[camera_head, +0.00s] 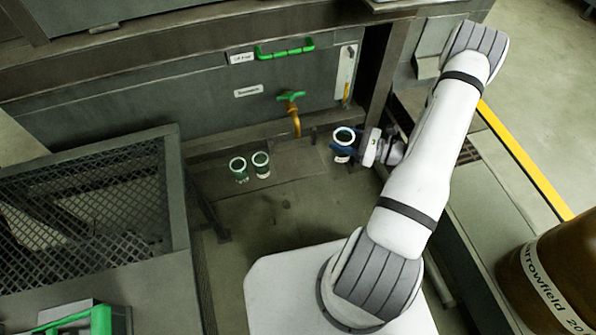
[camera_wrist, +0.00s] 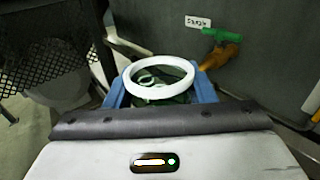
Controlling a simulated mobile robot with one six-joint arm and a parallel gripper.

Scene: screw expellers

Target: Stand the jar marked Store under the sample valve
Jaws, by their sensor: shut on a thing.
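My gripper (camera_head: 355,151) is shut on a jar with a white rim (camera_head: 343,137), seen from the side in the head view. In the wrist view the jar's rim (camera_wrist: 160,79) sits between the blue fingers, and the jar looks upright. Its label cannot be read. The sample valve, with a green handle (camera_head: 291,96) and a brass spout (camera_head: 296,122), is on the grey panel to the left of the held jar; in the wrist view its handle (camera_wrist: 221,36) is at upper right, beside a label. The held jar is apart from the spout.
Two other jars, one at left (camera_head: 238,169) and one beside it (camera_head: 261,164), stand on the ledge left of the spout. A mesh guard (camera_head: 85,195) is at left. A brown drum (camera_head: 555,270) is at lower right. The ledge below the spout looks bare.

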